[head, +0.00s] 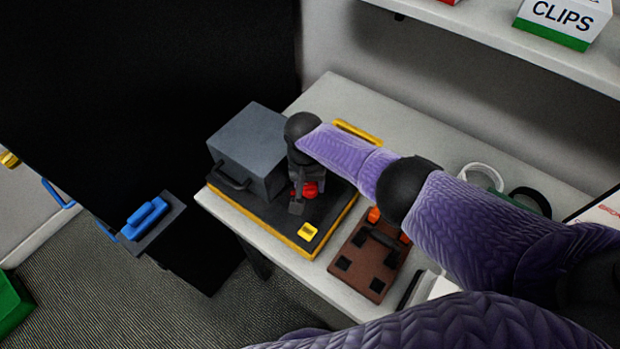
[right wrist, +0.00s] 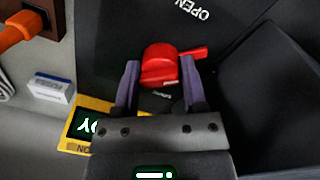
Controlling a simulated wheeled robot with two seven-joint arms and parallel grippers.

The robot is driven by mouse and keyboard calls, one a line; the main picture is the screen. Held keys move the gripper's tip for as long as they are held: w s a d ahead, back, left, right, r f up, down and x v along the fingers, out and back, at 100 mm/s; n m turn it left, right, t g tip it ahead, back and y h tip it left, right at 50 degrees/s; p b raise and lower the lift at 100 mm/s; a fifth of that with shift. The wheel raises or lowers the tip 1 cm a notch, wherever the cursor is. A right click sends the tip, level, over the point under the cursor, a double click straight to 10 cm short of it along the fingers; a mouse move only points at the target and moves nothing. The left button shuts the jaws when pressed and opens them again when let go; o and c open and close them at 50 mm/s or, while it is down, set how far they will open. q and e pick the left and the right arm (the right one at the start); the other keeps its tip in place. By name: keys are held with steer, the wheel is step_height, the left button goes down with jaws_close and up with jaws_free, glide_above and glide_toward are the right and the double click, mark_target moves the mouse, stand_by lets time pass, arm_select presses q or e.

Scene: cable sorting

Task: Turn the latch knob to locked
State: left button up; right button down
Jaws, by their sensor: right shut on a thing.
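The red latch knob (right wrist: 159,66) sits on a dark panel, with its pointer arm reaching to the right in the right wrist view. The printed word OPEN (right wrist: 192,10) shows above the knob; another small marking by the knob is mostly hidden. In the head view the knob (head: 310,189) is partly covered by my right gripper (head: 300,202). My right gripper (right wrist: 159,68) is shut on the knob, one finger on each side. The knob is on a black board with yellow edges (head: 270,233), beside a grey box (head: 247,148). My left gripper is out of view.
A brown board (head: 366,263) with black and orange parts lies right of the black board. Cable rings (head: 483,176) lie further right. A shelf (head: 500,45) with a CLIPS box (head: 563,20) overhangs the table's back. Blue-handled equipment (head: 147,217) stands left of the table.

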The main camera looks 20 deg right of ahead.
steer(key=m, duration=0.4)
steer(key=shift+m+p, duration=0.3)
steer(key=shift+p, duration=0.1)
steer(key=shift+w+m, duration=0.1)
steer(key=shift+m, duration=1)
steer(key=shift+r+m, duration=0.1)
steer(key=shift+m, duration=0.8)
steer(key=shift+c, duration=1.7)
jaws_free()
steer(key=shift+o, duration=0.7)
steer(key=shift+w, duration=0.1)
